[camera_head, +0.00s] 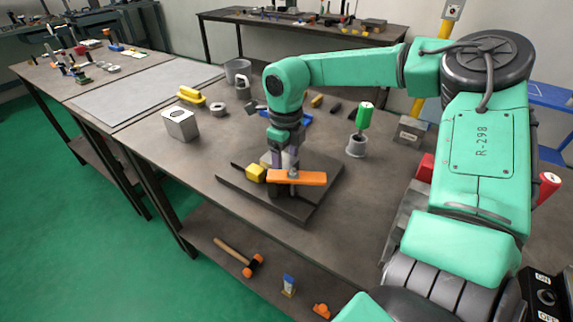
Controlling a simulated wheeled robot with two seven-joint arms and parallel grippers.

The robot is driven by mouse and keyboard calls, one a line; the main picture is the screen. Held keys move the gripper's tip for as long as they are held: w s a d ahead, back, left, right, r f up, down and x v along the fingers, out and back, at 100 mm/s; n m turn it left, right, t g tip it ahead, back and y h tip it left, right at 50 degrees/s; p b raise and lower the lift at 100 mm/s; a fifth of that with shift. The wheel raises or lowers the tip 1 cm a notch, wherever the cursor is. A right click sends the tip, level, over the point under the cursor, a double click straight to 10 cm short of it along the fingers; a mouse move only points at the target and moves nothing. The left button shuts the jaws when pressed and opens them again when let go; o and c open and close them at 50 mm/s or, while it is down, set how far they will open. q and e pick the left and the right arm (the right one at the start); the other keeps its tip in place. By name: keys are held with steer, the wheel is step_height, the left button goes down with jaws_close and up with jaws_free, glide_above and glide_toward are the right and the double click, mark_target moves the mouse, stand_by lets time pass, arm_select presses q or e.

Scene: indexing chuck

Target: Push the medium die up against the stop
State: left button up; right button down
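A dark square plate (315,207) lies on the near part of the workbench. On it are an orange bar (310,178) with a grey knob at its middle, a yellow block (255,174) with a dark rod to its left, and a pale grey piece (266,159) behind. I cannot tell which piece is the medium die or the stop. My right gripper (284,160) points down over the plate, just behind the orange bar. The bar hides its fingertips, so neither its opening nor any contact can be seen. My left gripper is not in view.
On the workbench (222,148) stand a silver block (180,124), a ring (218,109), a yellow tool (191,95), a grey mug (238,72) and a green-handled tool (364,116) in a grey holder. A mallet (240,256) lies on the lower shelf. Bench left of the plate is clear.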

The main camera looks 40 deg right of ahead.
jaws_free()
steer(key=shift+a, duration=0.1)
